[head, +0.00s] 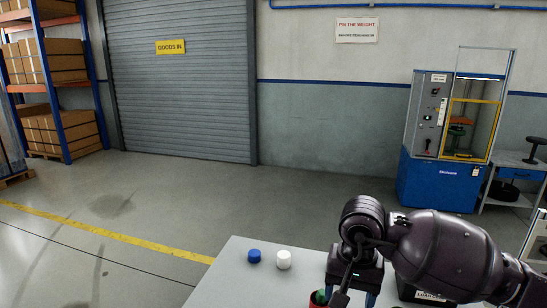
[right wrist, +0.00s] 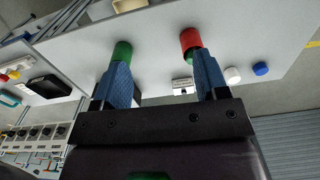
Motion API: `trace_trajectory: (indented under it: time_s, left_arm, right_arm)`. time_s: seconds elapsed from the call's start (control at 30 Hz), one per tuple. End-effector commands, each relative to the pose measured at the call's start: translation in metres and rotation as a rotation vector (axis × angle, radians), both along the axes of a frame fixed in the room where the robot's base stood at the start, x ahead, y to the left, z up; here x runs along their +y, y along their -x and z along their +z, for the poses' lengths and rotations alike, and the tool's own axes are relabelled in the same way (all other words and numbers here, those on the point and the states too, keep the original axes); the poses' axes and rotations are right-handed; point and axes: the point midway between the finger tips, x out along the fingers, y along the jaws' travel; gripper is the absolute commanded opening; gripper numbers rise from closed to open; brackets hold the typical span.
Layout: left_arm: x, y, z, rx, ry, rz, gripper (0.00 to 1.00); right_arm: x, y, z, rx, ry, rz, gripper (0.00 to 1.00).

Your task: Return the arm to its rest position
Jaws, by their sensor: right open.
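My right arm comes in from the right in the head view, with its gripper (head: 353,294) low over the near part of the light table (head: 235,272). In the right wrist view the gripper (right wrist: 161,62) shows two blue fingers spread apart, with nothing between them. A green cylinder (right wrist: 122,51) shows beyond the left fingertip and a red cylinder (right wrist: 190,39) beyond the right one; I cannot tell whether they touch the fingers. In the head view a red piece (head: 317,299) is partly hidden beside the gripper. My left gripper is not in view.
A blue cap (head: 254,256) and a white cap (head: 283,259) stand on the table left of the gripper. A dark box with a label (head: 430,296) is partly hidden under my arm. A blue test machine (head: 437,184) stands at the back right. The floor on the left is clear.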

Motion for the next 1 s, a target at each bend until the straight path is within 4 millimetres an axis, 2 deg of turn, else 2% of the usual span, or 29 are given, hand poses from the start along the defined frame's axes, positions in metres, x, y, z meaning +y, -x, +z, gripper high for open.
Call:
trace_trajectory:
  time_s: [0.27,0.37,0.47,0.6,0.73,0.83,0.9,1.0]
  left_arm:
    - [0.000,-0.003,0.002,-0.006,0.000,-0.002,0.43]
    - [-0.001,-0.008,0.005,-0.017,0.000,-0.004,0.43]
    - [-0.001,-0.007,0.006,-0.018,0.000,-0.004,0.43]
    - [-0.001,-0.004,0.004,-0.012,0.000,-0.002,0.43]
    - [0.000,-0.001,0.002,-0.006,0.000,-0.001,0.43]
    - [0.000,0.002,0.000,0.002,0.000,0.002,0.43]
    - [0.001,0.005,-0.001,0.006,0.000,0.003,0.43]
    - [0.001,0.005,-0.002,0.009,-0.001,0.003,0.43]
  right_arm:
    - [0.052,0.003,0.010,0.068,-0.322,-0.293,0.67]
    - [0.076,0.007,0.027,0.158,-0.485,-0.416,0.67]
    - [0.106,0.012,0.054,0.297,-0.673,-0.555,0.67]
    - [0.139,0.018,0.098,0.589,-0.929,-0.774,0.67]
    - [0.154,0.018,0.134,0.948,-1.123,-0.998,0.67]
    - [0.152,0.008,0.156,1.273,-1.239,-1.182,0.67]
    - [0.144,-0.003,0.165,1.523,-1.299,-1.313,0.67]
    - [0.121,-0.025,0.166,1.914,-1.350,-1.502,0.67]
